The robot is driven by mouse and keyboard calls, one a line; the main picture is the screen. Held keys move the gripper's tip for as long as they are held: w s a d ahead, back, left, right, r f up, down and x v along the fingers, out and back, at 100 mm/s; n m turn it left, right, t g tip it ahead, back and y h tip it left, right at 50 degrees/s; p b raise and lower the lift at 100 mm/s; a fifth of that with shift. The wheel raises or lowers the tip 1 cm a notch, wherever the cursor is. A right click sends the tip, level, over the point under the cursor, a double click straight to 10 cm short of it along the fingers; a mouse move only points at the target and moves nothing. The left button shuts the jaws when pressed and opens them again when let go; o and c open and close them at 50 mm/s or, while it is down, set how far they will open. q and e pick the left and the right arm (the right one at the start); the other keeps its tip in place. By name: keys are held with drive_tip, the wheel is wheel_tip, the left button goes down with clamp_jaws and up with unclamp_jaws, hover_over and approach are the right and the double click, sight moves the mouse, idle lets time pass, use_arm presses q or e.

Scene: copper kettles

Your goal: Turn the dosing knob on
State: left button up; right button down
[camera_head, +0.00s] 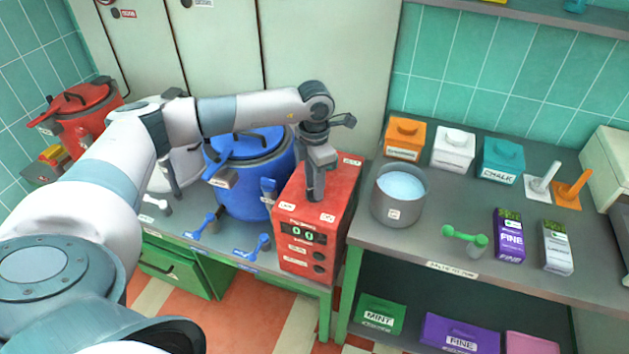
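A red dosing box (345,195) stands at the right end of the left counter, beside the blue kettle. Its front has a dark display (303,233) with green digits and white labels. Two dark round knobs, an upper one (320,255) and a lower one (319,269), sit at the front's lower right. I cannot read which is the dosing knob. My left gripper (315,195) points down at the box's top, its fingers close to or touching it. The fingertips are seen narrowly, so their opening is unclear. My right gripper is out of view.
A blue kettle (255,190) stands left of the box, with blue scoops on the counter before it. A grey pot (398,205) of pale contents stands close on the right. Orange, white and teal canisters stand behind. My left arm covers much of the left side.

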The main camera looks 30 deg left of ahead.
use_arm(q)
drive_tip(key=c, duration=0.7)
clamp_jaws()
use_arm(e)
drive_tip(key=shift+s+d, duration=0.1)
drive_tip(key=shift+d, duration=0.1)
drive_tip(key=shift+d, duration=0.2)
